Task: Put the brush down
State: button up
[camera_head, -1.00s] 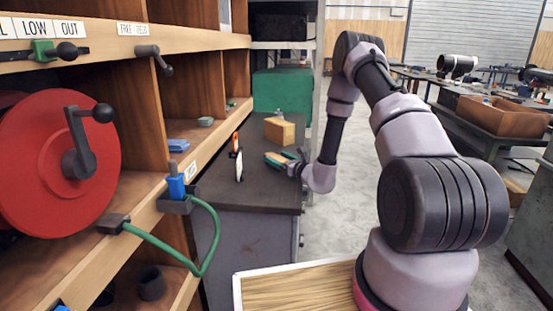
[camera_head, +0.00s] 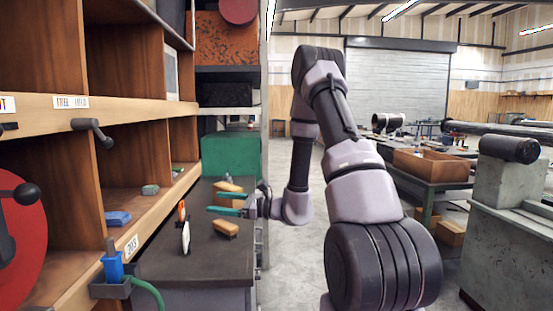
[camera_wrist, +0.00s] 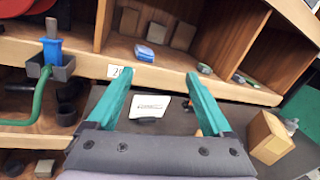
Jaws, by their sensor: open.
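A small tan block with a dark underside (camera_head: 226,228), which looks like the brush, lies on the dark bench top (camera_head: 208,262). My gripper (camera_head: 212,202) is above it, with its teal fingers pointing left toward the shelves. In the wrist view the fingers (camera_wrist: 158,78) are spread wide, with nothing held between their tips. The brush cannot be made out for sure there; a small brownish thing (camera_wrist: 198,132) is partly covered by the right finger.
A cardboard box (camera_wrist: 270,137) stands beyond my gripper; it also shows in the head view (camera_head: 229,187). A blue-handled tool (camera_head: 113,266) sits in a shelf-edge holder. A green bin (camera_head: 231,155) stands behind.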

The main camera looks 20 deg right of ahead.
jog(key=s+a+r+n+g+h, duration=0.2)
jog(key=s+r+n+g, duration=0.35)
jog(key=s, duration=0.25)
jog(key=s+a+r+n+g+h, duration=0.1)
jog(key=s+a+r+n+g, duration=0.1)
jog(key=s+r+n+g, duration=0.45)
jog(key=s+d+r+n+t+h, duration=0.5)
jog(key=s+d+r+t+h, duration=0.3)
jog(key=d, duration=0.5)
jog(key=s+t+h, duration=0.1)
jog(key=s+h, duration=0.1)
jog(key=shift+s+d+r+n+h, duration=0.15)
jog(key=shift+s+d+n+h, duration=0.05)
jog(key=shift+s+n+h, duration=0.1)
